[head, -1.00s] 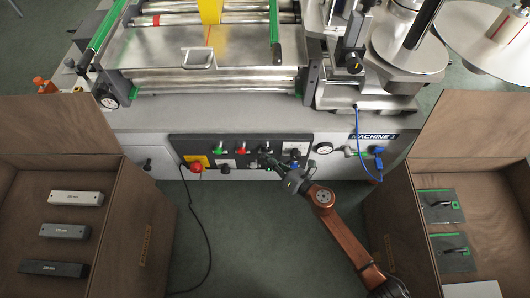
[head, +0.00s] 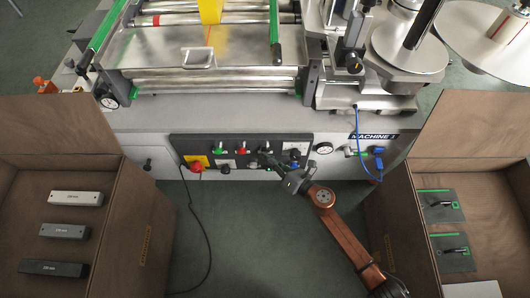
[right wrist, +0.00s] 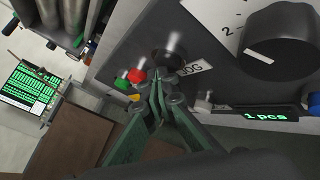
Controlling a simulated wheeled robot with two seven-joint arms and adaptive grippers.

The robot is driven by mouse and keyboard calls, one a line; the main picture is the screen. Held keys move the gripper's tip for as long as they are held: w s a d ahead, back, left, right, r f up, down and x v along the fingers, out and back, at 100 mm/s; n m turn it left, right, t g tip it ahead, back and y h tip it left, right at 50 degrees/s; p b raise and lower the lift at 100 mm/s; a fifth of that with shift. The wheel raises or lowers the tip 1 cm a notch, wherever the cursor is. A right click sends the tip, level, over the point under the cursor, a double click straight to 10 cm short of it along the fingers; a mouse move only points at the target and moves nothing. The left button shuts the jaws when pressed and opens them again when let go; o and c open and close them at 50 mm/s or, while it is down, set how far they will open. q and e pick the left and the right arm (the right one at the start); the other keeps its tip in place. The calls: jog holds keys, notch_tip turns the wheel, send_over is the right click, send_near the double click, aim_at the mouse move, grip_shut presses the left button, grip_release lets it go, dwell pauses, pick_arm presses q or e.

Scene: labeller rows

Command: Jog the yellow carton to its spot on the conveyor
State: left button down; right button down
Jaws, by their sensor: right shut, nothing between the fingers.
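The yellow carton (head: 210,11) stands on the conveyor rollers (head: 165,19) at the top of the head view, partly cut off by the frame edge. A thin red line shows on the metal plate (head: 150,45) just in front of it. My right gripper (head: 268,158) is at the control panel (head: 245,150) on the machine front. In the right wrist view its shut, empty fingertips (right wrist: 165,85) are at a dark round-capped control (right wrist: 170,58) beside a label reading "JOG". I cannot tell whether they touch it. My left gripper is not in view.
A red button (head: 197,167) on a yellow plate sits left on the panel. A large black dial (right wrist: 278,40) and a "1 pcs" display (right wrist: 265,116) are near the gripper. Brown crates stand left (head: 150,225) and right (head: 385,215), with open floor between.

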jog(key=shift+s, duration=0.15)
dwell(0.7)
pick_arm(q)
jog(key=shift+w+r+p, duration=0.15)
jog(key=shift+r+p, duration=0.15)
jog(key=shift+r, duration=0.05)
pick_arm(e)
jog(key=shift+s, duration=0.8)
jog(key=shift+s, duration=0.1)
